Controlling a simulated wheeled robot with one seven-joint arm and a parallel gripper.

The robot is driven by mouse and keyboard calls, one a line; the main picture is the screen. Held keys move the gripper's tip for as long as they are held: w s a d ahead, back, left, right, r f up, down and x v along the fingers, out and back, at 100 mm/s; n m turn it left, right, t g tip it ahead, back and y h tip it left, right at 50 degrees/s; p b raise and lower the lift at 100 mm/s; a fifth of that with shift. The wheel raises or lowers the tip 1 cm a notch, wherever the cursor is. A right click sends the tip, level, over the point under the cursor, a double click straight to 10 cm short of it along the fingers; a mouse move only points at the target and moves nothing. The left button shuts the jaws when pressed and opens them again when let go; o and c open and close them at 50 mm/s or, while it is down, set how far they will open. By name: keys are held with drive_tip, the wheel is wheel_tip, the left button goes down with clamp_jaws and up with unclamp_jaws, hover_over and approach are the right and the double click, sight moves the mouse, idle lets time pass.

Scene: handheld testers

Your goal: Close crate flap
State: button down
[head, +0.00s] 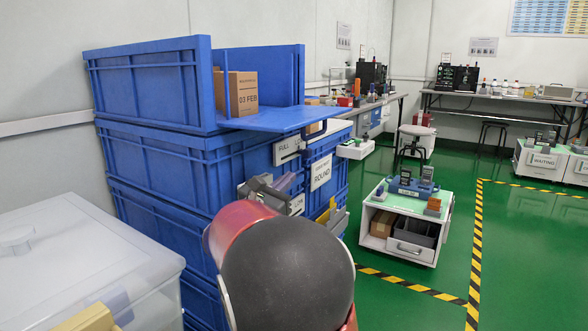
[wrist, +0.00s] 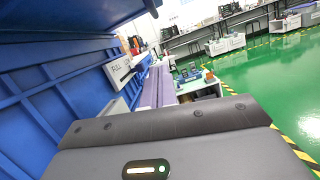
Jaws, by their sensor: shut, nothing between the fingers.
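The blue crate (head: 150,85) on top of the stack has its front flap (head: 268,119) folded down. The flap lies about level and sticks out to the right over the lower crates. A brown carton (head: 243,93) marked 03 FEB stands inside the open crate. My gripper (head: 275,187) is shut and empty, below the flap and in front of the lower crates; my own arm partly hides it. In the wrist view, a blue surface with an edge (wrist: 115,14) runs above, and ribbed blue crate wall (wrist: 50,95) fills the left.
Lower blue crates (head: 165,165) carry FULL, LOW and ROUND labels. A translucent bin (head: 80,260) stands at the lower left. A white cart (head: 405,225) with testers stands to the right, beside striped floor tape. Green floor (head: 520,245) is clear farther right.

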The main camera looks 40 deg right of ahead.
drive_tip(key=w+d+r, duration=0.2)
drive_tip(key=d+r, duration=0.4)
drive_tip(key=d, duration=0.2)
drive_tip(key=shift+w+d+r+p, duration=0.15)
drive_tip(key=shift+w+d+p, duration=0.05)
drive_tip(key=shift+d+p, duration=0.1)
